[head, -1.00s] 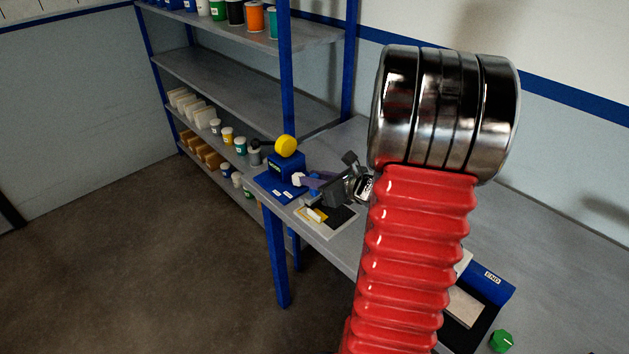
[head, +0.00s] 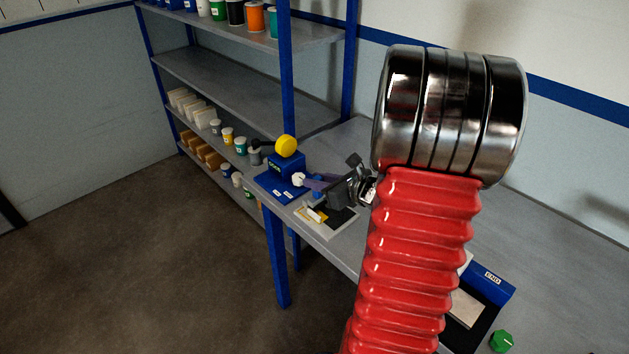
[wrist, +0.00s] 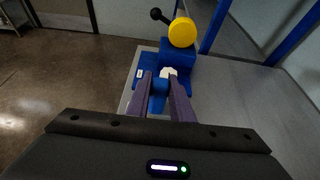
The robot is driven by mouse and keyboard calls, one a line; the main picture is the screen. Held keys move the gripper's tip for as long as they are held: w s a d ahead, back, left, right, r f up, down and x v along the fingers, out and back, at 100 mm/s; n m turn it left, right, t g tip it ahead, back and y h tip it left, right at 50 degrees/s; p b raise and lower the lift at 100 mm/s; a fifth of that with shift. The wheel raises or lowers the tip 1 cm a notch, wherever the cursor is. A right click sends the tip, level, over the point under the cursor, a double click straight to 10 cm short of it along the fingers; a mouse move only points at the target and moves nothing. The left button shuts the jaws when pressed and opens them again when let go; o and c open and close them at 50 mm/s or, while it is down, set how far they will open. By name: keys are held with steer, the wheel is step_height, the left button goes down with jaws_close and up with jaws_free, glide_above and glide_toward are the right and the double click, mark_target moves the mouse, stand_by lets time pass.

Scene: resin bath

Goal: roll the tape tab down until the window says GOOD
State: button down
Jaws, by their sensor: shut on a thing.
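A blue device (head: 287,166) stands at the near-left corner of the bench, with a yellow disc (head: 286,146) on top and a blue base plate. A small dark window (head: 274,168) on its face has light lettering too small to read surely. My gripper (wrist: 160,80) has purple fingers shut on a tool with a blue grip (wrist: 158,94) and a white roller-like end (wrist: 168,73). The white end also shows in the head view (head: 299,180), low in front of the device. Whether it touches the base plate is unclear. I cannot make out the tape tab.
A black knob (head: 254,146) sticks out left of the yellow disc. A tray with a black and yellow insert (head: 325,216) lies beside the device. A blue-edged END tray (head: 490,282) and green knob (head: 501,341) are nearer right. Shelves with several pots stand behind.

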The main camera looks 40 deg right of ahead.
steer(key=shift+s, duration=0.65)
steer(key=shift+r, duration=0.1)
steer(key=shift+r, duration=3.4)
